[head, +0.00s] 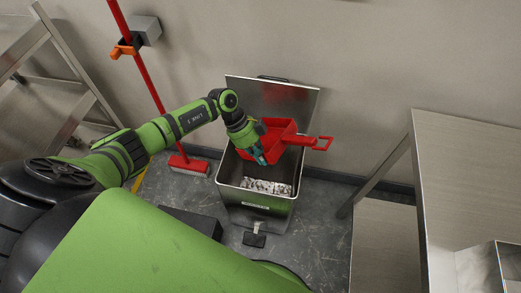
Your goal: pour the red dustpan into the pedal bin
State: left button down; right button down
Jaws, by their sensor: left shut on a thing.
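The red dustpan (283,133) is held over the pedal bin (270,200), towards its back right, with its handle (322,144) pointing right. My left gripper (262,157) is shut on the dustpan at its left side, and its fingertips are partly hidden. The bin's lid (272,94) stands open against the wall side. White and grey scraps (268,187) lie inside the bin. I cannot see whether anything is in the dustpan. The bin's pedal (254,240) is at its front. My right gripper is not in view.
A red broom (187,165) leans at the wall holder (146,30), left of the bin. A metal rack (55,45) stands at the far left. A table (470,150) with a metal box (510,262) stands right. Floor between bin and table is clear.

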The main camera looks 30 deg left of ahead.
pick_arm(q)
jog(key=y+p, duration=0.3)
jog(key=p, duration=0.1)
jog(key=r+y+p, duration=0.1)
jog(key=y+p, duration=0.2)
jog(key=p, duration=0.2)
jog(key=shift+t, duration=0.3)
notch_tip(320, 180, up, 4)
jog(key=p, duration=0.4)
dwell(0.4)
